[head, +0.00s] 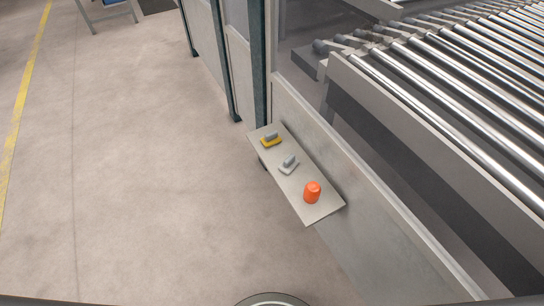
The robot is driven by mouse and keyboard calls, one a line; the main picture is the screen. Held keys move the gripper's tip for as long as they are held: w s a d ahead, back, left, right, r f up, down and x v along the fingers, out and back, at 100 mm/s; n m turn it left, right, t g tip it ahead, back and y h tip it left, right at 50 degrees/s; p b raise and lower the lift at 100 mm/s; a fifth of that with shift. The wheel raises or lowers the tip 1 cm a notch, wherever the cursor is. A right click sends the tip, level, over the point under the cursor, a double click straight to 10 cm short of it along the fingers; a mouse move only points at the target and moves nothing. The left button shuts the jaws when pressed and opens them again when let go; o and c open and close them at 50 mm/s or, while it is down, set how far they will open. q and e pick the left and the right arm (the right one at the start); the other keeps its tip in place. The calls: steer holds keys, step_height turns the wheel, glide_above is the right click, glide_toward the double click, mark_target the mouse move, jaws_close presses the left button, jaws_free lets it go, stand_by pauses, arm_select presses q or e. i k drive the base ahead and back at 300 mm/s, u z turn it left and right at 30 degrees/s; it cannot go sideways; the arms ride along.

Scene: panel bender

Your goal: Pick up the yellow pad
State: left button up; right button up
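The yellow pad (271,142) lies near the far end of a narrow grey shelf (315,211). A small grey block or handle sits on top of the pad. Neither of my grippers is in the head view, and nothing touches the pad.
A light grey pad with a similar grey piece (289,164) lies mid-shelf. An orange cylinder (312,192) stands near the shelf's near end. The shelf is against a grey panel wall (350,213). A roller conveyor (450,80) lies behind it. The floor (140,170) to the left is clear.

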mark_target(271, 138)
steer(key=k, duration=0.85)
steer(key=u, duration=0.75)
steer(key=i, duration=0.8)
steer(key=u, duration=0.8)
steer(key=i, duration=0.85)
steer(key=z, duration=0.8)
steer(key=i, duration=1)
steer(key=z, duration=0.95)
